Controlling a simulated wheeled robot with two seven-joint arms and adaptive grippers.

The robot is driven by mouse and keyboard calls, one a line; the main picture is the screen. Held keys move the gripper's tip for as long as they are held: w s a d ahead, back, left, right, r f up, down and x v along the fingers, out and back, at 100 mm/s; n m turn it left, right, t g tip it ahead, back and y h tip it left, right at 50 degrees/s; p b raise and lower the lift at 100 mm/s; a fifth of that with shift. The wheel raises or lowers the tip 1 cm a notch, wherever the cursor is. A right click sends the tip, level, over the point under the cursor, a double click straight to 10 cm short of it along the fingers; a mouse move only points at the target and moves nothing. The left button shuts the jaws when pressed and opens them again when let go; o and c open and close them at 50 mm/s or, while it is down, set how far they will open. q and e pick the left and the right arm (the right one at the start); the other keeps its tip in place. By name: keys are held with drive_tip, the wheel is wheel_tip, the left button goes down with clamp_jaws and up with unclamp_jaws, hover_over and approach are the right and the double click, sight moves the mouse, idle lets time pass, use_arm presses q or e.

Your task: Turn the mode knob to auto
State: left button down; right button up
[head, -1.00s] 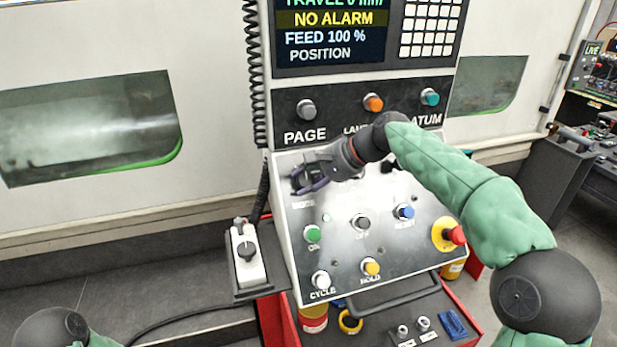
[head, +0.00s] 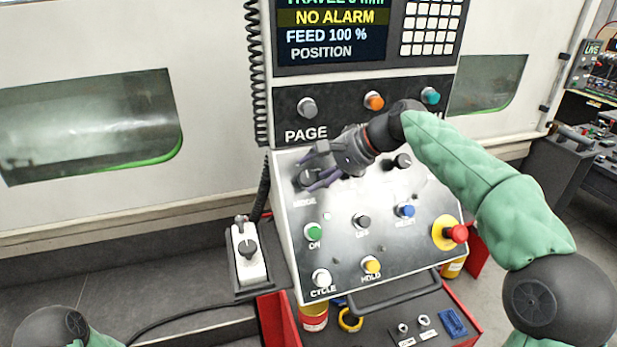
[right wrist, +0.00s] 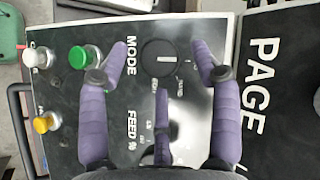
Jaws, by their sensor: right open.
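The mode knob (right wrist: 158,58) is a dark round dial with a short white mark, above the word MODE on the sloped panel (head: 340,230). In the head view the knob (head: 305,179) is partly covered by my right gripper (head: 316,170). In the right wrist view the purple fingers of my right gripper (right wrist: 160,55) are spread, one on each side of the knob and apart from it, with a third finger below. Small labels beside the knob are too blurred to read, so its setting cannot be told. My left gripper is out of view.
Green (head: 313,232), grey and blue buttons, white and yellow buttons, and a red emergency stop (head: 455,233) lie lower on the panel. A second dark knob (head: 403,160) is to the right. A white handset (head: 247,255) stands left.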

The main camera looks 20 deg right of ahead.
drive_tip(key=v, duration=0.8)
drive_tip(key=shift+d+r, duration=0.2)
drive_tip(key=shift+s, duration=0.1)
